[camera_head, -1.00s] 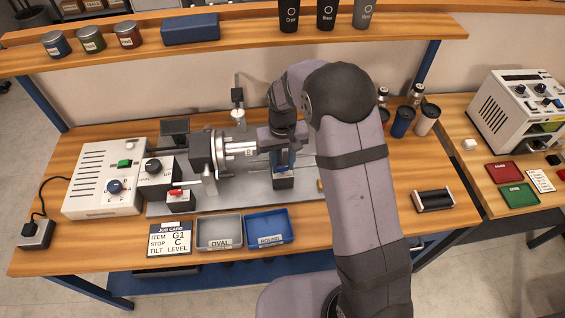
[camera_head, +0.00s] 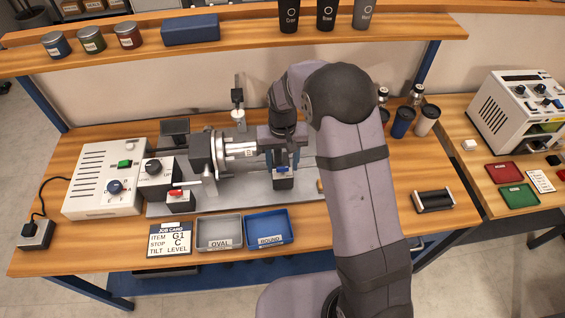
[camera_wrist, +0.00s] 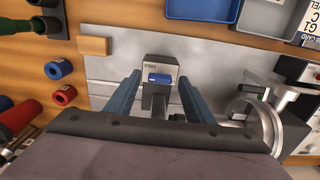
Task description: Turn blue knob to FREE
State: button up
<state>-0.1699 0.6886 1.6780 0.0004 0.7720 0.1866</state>
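The blue knob (camera_wrist: 160,78) is a short bar on a grey block with a small label that is hard to read. In the wrist view it lies crosswise, left to right. In the head view the knob (camera_head: 282,170) sits on the block in front of the chuck's right end. My gripper (camera_wrist: 158,84) is open, with one blue finger on each side of the block and a gap to the knob on both sides. It also shows in the head view (camera_head: 283,160), above the block and partly covered by my arm.
The chuck (camera_head: 233,151) stands close left of the block. A grey tray (camera_head: 220,246) and a blue tray (camera_head: 286,237) lie at the table's front. A white control box (camera_head: 90,200) stands left. A wooden block (camera_wrist: 93,46) and blue and red rings lie nearby.

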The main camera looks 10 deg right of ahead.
jog(key=shift+r+b, duration=1.1)
jog(key=shift+r, duration=2.55)
notch_tip(320, 180, up, 7)
jog(key=p, duration=0.6)
send_over(282, 167)
jog(key=shift+s, duration=0.1)
